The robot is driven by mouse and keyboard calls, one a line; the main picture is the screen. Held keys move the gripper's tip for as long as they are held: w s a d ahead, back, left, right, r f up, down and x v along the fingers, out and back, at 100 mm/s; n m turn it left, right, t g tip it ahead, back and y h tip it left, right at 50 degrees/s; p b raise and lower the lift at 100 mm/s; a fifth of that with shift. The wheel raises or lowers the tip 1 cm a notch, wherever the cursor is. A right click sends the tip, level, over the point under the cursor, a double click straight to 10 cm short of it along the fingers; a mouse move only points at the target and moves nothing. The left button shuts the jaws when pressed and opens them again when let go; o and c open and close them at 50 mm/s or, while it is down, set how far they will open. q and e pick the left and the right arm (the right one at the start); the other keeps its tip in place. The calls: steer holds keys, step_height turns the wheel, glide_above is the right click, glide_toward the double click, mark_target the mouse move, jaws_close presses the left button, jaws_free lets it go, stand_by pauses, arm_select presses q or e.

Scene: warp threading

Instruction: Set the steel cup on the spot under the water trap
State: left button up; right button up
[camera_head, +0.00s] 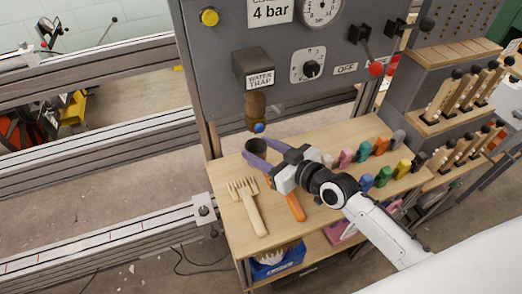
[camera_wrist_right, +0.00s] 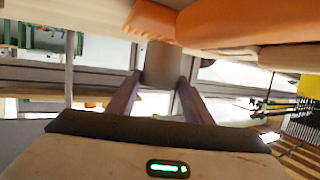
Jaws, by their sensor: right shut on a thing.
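The steel cup (camera_head: 257,146), a dark grey cylinder, is between the purple-grey fingers of my right gripper (camera_head: 258,150), which is shut on it. In the right wrist view the cup (camera_wrist_right: 162,64) also shows between the two fingers (camera_wrist_right: 158,98). The water trap (camera_head: 256,72) is a labelled box on the grey panel, with a brown bowl (camera_head: 256,105) and a blue knob (camera_head: 259,128) below. The cup is close under the knob. I cannot tell whether it touches the bench. The spot under the trap is not visible. My left gripper is not in view.
On the wooden bench (camera_head: 232,218) lie a pale comb-like fork (camera_head: 247,205) and an orange-handled tool (camera_head: 296,206) near the gripper. Several coloured pieces (camera_head: 363,152) stand in rows to the right. Metal rails (camera_head: 100,140) run along the left.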

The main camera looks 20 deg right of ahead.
steer(key=o, duration=1.1)
steer(key=shift+f, duration=0.1)
steer(key=shift+s+d, duration=0.1)
steer(key=shift+s, duration=0.05)
steer(key=v, duration=1.1)
steer(key=shift+s+d+r, duration=0.1)
steer(key=shift+s+r, duration=0.2)
steer(key=shift+r, duration=0.1)
